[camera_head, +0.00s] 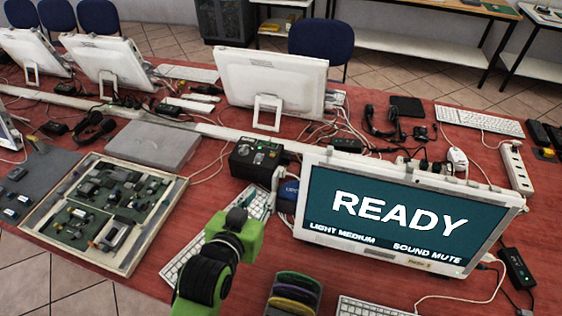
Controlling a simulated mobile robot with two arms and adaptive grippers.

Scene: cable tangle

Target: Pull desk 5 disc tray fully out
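No disc tray can be made out in this view, and no desk number is legible. A white screen unit (400,212) stands at the front right, showing "READY", "LIGHT MEDIUM" and "SOUND MUTE". A small label on its lower bezel is too small to read. A black box (258,160) with green lights stands behind its left side. My green and black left gripper (238,218) is over the front of the table, left of the screen, near a white keyboard. Its fingertips are not clear, so open or shut cannot be told. My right gripper is not in view.
The red table (398,292) is crowded with cables. A wooden case of parts (140,255) and a closed grey laptop-like slab (152,143) lie at left. A dark holder with coloured items (294,294) is at the front. A power strip (516,168) lies at right.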

